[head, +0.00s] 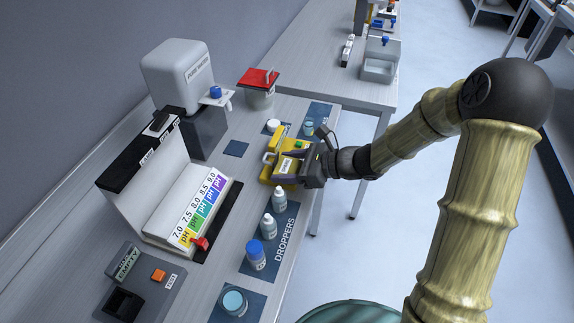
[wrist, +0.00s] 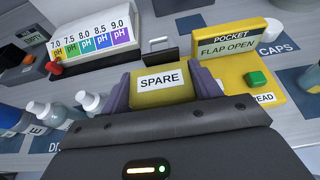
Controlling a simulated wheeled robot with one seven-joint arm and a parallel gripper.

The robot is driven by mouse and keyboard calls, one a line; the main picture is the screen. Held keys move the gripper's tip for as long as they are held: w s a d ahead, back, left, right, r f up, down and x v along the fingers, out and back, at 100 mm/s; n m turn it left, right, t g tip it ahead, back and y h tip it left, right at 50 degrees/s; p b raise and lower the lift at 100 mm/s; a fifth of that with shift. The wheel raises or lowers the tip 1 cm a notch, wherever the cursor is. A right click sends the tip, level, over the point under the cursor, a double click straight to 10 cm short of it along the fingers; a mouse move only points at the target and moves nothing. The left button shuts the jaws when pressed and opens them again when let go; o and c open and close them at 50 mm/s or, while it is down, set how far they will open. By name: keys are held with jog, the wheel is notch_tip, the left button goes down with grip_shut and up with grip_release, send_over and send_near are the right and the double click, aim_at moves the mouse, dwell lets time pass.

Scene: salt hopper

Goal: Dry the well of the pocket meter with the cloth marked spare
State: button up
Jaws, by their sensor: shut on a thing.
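My gripper (wrist: 162,84) is shut on a yellow cloth (wrist: 160,97) with a white label reading SPARE. The cloth sits between the two finger pads. The yellow pocket meter (wrist: 236,78) is just beyond and to the right of the cloth in the wrist view. Its upright panel reads POCKET and FLAP OPEN, and it has a green button (wrist: 257,78) near a READ label. In the head view my gripper (head: 294,170) holds the cloth low beside the pocket meter (head: 277,134). I cannot see the meter's well, nor tell whether the cloth touches it.
A pH colour chart (head: 203,208) with a red knob stands left of the meter. Dropper bottles (head: 268,226) stand on the blue DROPPERS mat (head: 286,238) nearer me. A pot with a red lid (head: 259,79) and a white dispenser (head: 178,70) stand farther back.

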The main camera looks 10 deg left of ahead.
jog(key=shift+f+b, duration=0.5)
jog(key=shift+f, duration=0.1)
dwell(0.7)
jog(key=shift+r, duration=0.1)
dwell(1.4)
notch_tip(320, 180, up, 7)
jog(key=p, duration=0.6)
dwell(0.5)
